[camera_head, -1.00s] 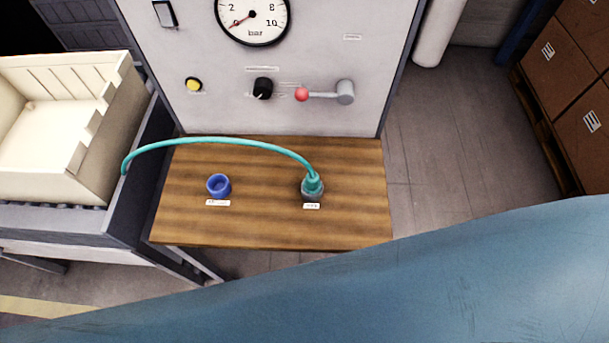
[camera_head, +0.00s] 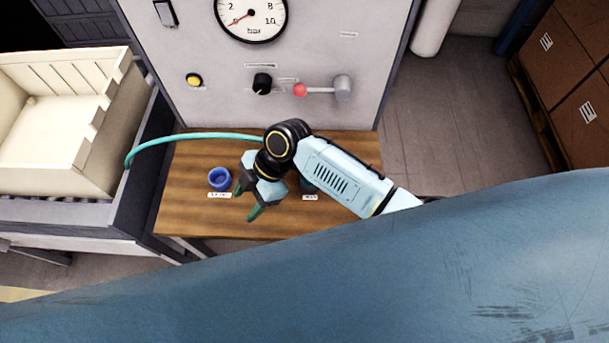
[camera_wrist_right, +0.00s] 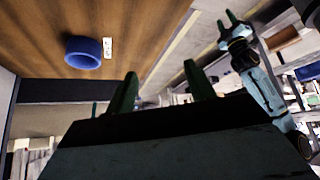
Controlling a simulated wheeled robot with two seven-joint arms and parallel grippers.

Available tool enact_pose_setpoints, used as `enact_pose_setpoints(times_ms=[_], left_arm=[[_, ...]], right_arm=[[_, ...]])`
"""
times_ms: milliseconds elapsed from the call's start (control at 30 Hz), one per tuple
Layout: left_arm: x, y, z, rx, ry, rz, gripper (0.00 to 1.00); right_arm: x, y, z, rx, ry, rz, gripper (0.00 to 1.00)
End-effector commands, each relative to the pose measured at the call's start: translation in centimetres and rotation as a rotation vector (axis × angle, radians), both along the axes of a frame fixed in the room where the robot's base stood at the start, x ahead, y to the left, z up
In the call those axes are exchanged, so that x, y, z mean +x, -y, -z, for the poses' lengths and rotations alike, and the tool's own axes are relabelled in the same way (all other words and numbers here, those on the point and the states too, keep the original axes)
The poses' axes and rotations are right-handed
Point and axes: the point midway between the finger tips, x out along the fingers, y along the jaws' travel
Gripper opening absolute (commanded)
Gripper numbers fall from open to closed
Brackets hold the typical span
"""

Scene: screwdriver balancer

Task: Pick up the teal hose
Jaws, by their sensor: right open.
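The teal hose (camera_head: 200,136) arches from the left edge of the wooden bench top to behind my right arm in the head view. Its right end is mostly hidden there; only a small part of the dark socket (camera_head: 307,186) shows. My right gripper (camera_head: 247,201) is open and empty, left of that socket and just right of the blue ring (camera_head: 219,178). Its two green fingers (camera_wrist_right: 160,88) are apart in the right wrist view, where the blue ring (camera_wrist_right: 83,52) also shows but no hose. My left gripper (camera_wrist_right: 228,22) appears in the wrist view, fingers apart, away from the bench.
A panel with a gauge (camera_head: 250,16), a yellow button (camera_head: 194,79), a black knob (camera_head: 262,83) and a red-tipped lever (camera_head: 318,89) stands behind the bench (camera_head: 190,218). A cream crate (camera_head: 70,130) is at left. Cardboard boxes (camera_head: 560,70) stand at right.

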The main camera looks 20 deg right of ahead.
Motion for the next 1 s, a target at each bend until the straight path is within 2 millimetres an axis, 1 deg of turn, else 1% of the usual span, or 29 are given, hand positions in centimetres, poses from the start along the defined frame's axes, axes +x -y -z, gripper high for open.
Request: enact_pose_setpoints(times_ms=[33, 67, 100, 167, 200, 300, 400, 467, 567, 667, 800, 900, 1000], left_arm=[[0.0, 0.0, 0.5, 0.000, 0.000, 0.000, 0.36], [0.1, 0.0, 0.6, 0.000, 0.001, 0.000, 0.36], [0.1, 0.0, 0.8, 0.000, 0.001, 0.000, 0.36], [0.1, 0.0, 1.1, 0.000, 0.001, 0.000, 0.36], [0.1, 0.0, 1.3, 0.000, 0.002, 0.000, 0.36], [0.2, 0.0, 1.6, -0.001, 0.003, 0.000, 0.36], [0.3, 0.0, 1.8, -0.001, 0.004, -0.001, 0.36], [0.3, 0.1, 1.9, -0.001, 0.004, -0.001, 0.36], [0.3, 0.1, 1.9, -0.001, 0.004, -0.001, 0.36], [0.3, 0.1, 2.0, -0.001, 0.005, -0.001, 0.36], [0.4, 0.1, 2.2, -0.001, 0.005, -0.001, 0.36], [0.4, 0.2, 2.3, -0.002, 0.005, -0.002, 0.36], [0.4, 0.2, 2.3, -0.003, 0.005, -0.002, 0.36]], right_arm=[[1.8, 2.0, -1.5, -0.064, 0.071, -0.067, 0.54], [2.4, 3.0, -2.4, -0.102, 0.102, -0.107, 0.54], [3.2, 4.5, -3.6, -0.157, 0.142, -0.158, 0.54], [3.9, 6.9, -5.2, -0.246, 0.190, -0.228, 0.54], [4.4, 8.4, -6.1, -0.302, 0.216, -0.267, 0.54], [4.8, 11.7, -7.9, -0.423, 0.256, -0.340, 0.54], [4.9, 14.0, -9.1, -0.504, 0.274, -0.382, 0.54], [4.9, 14.9, -9.5, -0.535, 0.278, -0.396, 0.54], [4.8, 15.5, -9.0, -0.557, 0.278, -0.406, 0.54], [4.8, 15.5, -7.4, -0.560, 0.276, -0.407, 0.54], [4.8, 15.5, -4.5, -0.558, 0.276, -0.405, 0.54], [4.8, 15.5, -2.9, -0.557, 0.278, -0.406, 0.54], [4.9, 15.5, -2.0, -0.555, 0.279, -0.406, 0.54]])
